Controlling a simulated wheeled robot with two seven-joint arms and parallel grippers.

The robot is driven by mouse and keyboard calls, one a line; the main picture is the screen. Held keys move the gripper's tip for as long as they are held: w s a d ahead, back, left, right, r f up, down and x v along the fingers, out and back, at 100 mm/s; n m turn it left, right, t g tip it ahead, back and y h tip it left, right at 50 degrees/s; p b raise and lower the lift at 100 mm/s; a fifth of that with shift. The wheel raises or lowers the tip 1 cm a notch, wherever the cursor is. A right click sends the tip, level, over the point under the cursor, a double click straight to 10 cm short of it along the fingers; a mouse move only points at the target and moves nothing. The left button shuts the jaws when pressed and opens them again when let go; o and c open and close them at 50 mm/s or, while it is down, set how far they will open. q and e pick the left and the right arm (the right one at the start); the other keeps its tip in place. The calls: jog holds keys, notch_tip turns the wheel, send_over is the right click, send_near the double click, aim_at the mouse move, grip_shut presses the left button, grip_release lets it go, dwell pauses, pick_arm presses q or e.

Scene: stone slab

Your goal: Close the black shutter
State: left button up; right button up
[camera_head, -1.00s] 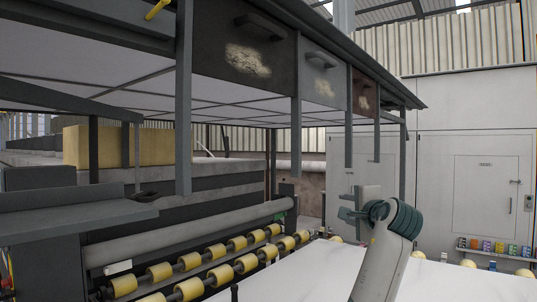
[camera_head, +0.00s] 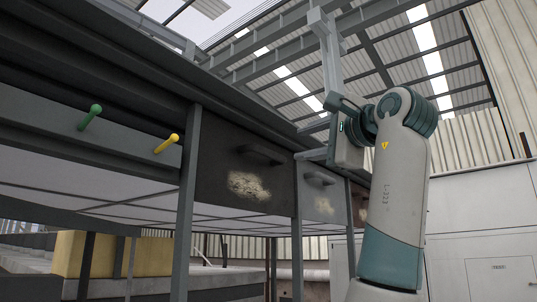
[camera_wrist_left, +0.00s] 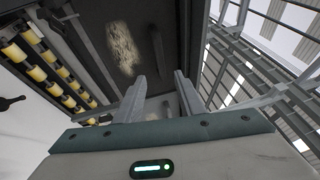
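The black shutter (camera_head: 235,172) is a dark upright panel with a bar handle (camera_head: 262,154) and a pale worn patch, in the middle of the head view. It also shows in the left wrist view (camera_wrist_left: 105,70), with its handle ahead of the fingers. My left gripper (camera_head: 312,155) is raised at the right, level with the row of shutters. In the wrist view its two fingers (camera_wrist_left: 160,90) stand apart with a gap between them, and nothing shows gripped. Whether they touch anything is unclear. My right gripper is not in view.
A lighter grey shutter (camera_head: 322,194) and another dark one (camera_head: 360,204) stand to the right, between grey posts (camera_head: 297,225). A green knob (camera_head: 90,117) and a yellow knob (camera_head: 167,143) stick out at the left.

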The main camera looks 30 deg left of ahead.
aim_at(271, 152)
pick_arm(q)
jog(key=shift+w, duration=0.1)
jog(key=shift+a, duration=0.1)
jog(key=p+x, duration=0.8)
jog(key=x, duration=0.8)
jog(key=shift+r+p, duration=0.1)
jog(key=shift+p, duration=0.25)
jog(key=shift+w+a, duration=0.35)
jog(key=shift+a, duration=0.15)
grip_shut()
